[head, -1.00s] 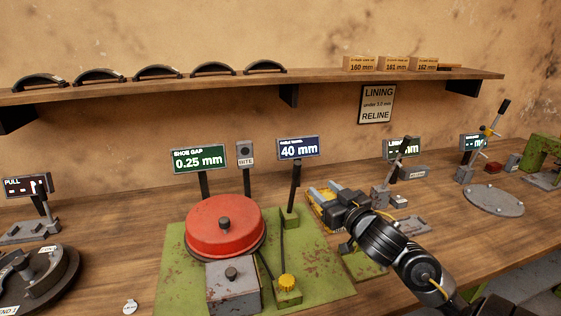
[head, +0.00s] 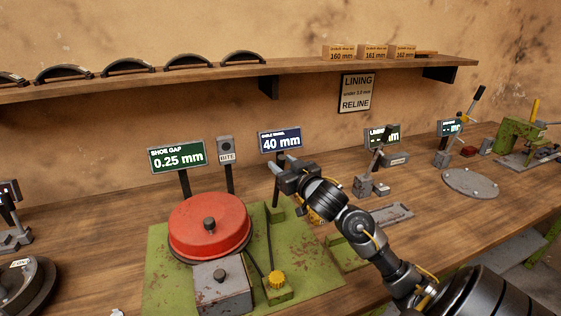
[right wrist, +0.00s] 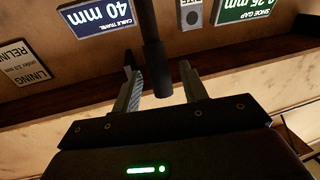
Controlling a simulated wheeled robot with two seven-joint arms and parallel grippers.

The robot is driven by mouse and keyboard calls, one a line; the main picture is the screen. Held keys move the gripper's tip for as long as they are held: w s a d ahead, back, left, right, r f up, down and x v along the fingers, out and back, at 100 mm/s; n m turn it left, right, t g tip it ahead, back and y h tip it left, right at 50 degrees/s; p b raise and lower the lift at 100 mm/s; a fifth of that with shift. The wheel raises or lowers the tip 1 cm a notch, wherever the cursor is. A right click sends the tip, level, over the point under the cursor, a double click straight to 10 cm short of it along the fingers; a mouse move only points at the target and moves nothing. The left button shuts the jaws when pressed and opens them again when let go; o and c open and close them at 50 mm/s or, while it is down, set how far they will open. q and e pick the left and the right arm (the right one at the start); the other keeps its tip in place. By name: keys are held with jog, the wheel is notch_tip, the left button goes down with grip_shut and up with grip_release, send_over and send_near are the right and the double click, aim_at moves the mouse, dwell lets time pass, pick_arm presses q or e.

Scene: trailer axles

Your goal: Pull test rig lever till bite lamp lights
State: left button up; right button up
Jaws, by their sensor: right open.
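The test rig has a green base (head: 165,270) with a red drum (head: 210,225) on it. Its dark lever (head: 276,195) stands upright at the back right of the base, below the sign reading 40 mm. In the right wrist view the lever (right wrist: 152,50) lies between the two spread fingers. My right gripper (head: 280,166) is open around the lever's upper part; I cannot tell whether a finger touches it. The bite lamp (head: 225,146) is a grey box with a dark, unlit lens; it also shows in the right wrist view (right wrist: 192,16). My left gripper is out of view.
The shoe gap display (head: 177,156) reads 0.25 mm. A yellow knob (head: 276,280) sits at the rig's front right. Another lever stand (head: 374,165) and a round grey plate (head: 470,182) stand farther right. A shelf (head: 300,79) with brake shoes runs along the wall.

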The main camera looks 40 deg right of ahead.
jog(key=shift+w+d, duration=0.1)
jog(key=shift+w, duration=0.7)
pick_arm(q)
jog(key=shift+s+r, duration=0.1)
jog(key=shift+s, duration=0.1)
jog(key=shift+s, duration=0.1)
pick_arm(e)
jog(key=shift+c, duration=0.4)
